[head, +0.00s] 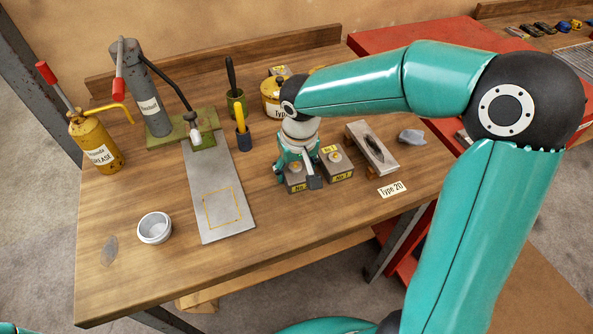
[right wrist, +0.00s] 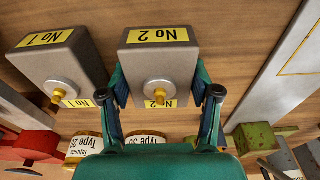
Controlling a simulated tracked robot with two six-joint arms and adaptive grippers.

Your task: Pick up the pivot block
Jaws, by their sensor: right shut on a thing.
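Two grey blocks with yellow labels stand side by side near the middle of the workbench. The pivot block marked No 2 (head: 296,186) is under my right gripper (head: 299,169), which points down at it. In the right wrist view the No 2 block (right wrist: 160,63) sits between the two fingers of my right gripper (right wrist: 162,95), which is shut on it. I cannot tell whether it is off the bench top. The other block, marked No 1 (head: 339,172), stands just to the right; it also shows in the right wrist view (right wrist: 68,68). My left gripper is out of view.
A grey plate with a yellow outlined square (head: 198,170) lies left of the blocks. A white cup (head: 154,228) stands front left. A grease can (head: 96,142) and a lever pump (head: 148,95) stand at the left. A stone on a wooden base (head: 372,148) lies to the right.

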